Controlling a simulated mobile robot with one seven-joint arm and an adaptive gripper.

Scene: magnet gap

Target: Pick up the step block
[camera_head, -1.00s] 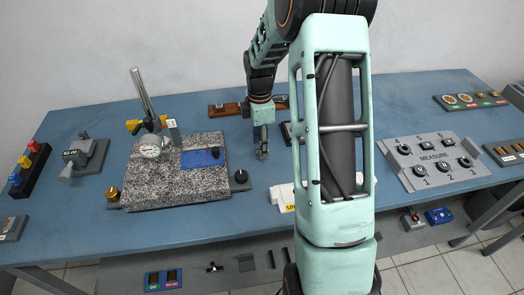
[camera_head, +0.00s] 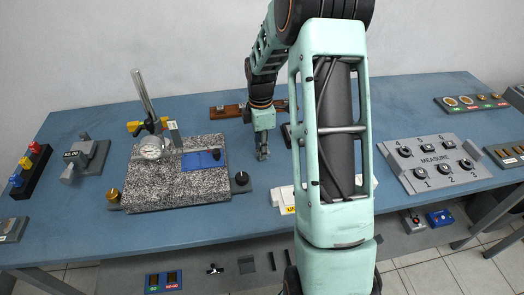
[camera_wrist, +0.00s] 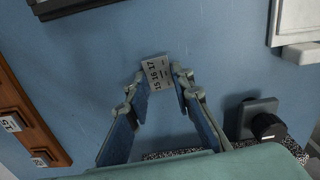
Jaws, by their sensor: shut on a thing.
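The step block (camera_wrist: 156,72) is a small grey block with black numbers on its face, seen in the wrist view. It sits between the fingertips of my gripper (camera_wrist: 158,80), which is shut on it. The fingers touch it from both sides. In the head view my gripper (camera_head: 262,153) points down over the blue table, right of the granite plate; the block is too small there to make out. I cannot tell whether it touches the table.
The granite plate (camera_head: 150,185) with a dial gauge (camera_head: 151,147) on a stand is to the left. A brown wooden rack (camera_head: 226,111) lies behind my gripper. The grey MEASURE panel (camera_head: 432,160) is at the right.

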